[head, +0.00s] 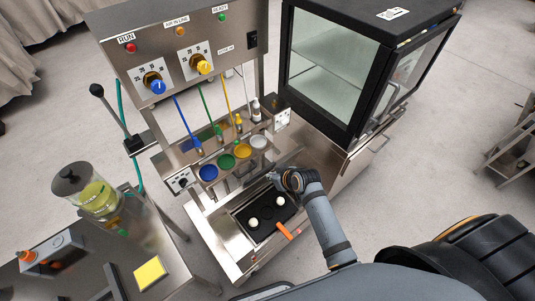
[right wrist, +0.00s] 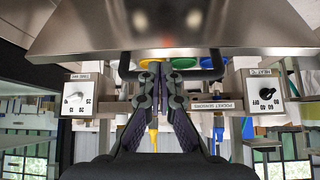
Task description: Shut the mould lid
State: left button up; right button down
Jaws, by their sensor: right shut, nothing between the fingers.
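The mould (head: 249,233) is a dark tray set in the steel bench, with a few pale dough balls in its pockets. It stands open. A steel panel that looks like its raised lid (head: 240,178) stands behind it, below the coloured cups. In the right wrist view a steel plate (right wrist: 170,35) fills the top, with a dark bar handle (right wrist: 213,70) at its edge. My right gripper (head: 276,178) is shut and empty, above the mould's far right side. In the wrist view its fingertips (right wrist: 160,68) overlap the handle; contact cannot be told. My left gripper is out of view.
An orange handle (head: 289,231) sticks out at the mould's front right. Coloured cups (head: 226,161) stand in a rack behind. A glass-fronted cabinet (head: 335,70) stands at the back right. A side table (head: 90,255) with a clear hopper (head: 90,190) is at left.

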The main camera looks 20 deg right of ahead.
aim_at(263, 170)
notch_tip(263, 170, up, 9)
jog(key=w+n, duration=0.1)
jog(key=w, duration=0.1)
jog(key=shift+t+y, duration=0.3)
jog(key=shift+t, duration=0.1)
jog(key=w+f+p, duration=0.1)
jog(key=f, duration=0.1)
jog(key=w+a+f+p, duration=0.1)
jog(key=f, duration=0.2)
jog(key=w+a+f+p, duration=0.1)
jog(key=w+f, duration=0.1)
jog(key=f, duration=0.1)
jog(key=shift+a, duration=0.25)
jog(key=shift+s+d+f, duration=0.25)
jog(key=shift+s+f, duration=0.05)
jog(key=shift+s, duration=0.3)
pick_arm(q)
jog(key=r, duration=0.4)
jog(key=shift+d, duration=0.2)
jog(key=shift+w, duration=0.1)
pick_arm(e)
jog(key=shift+w+f, duration=0.1)
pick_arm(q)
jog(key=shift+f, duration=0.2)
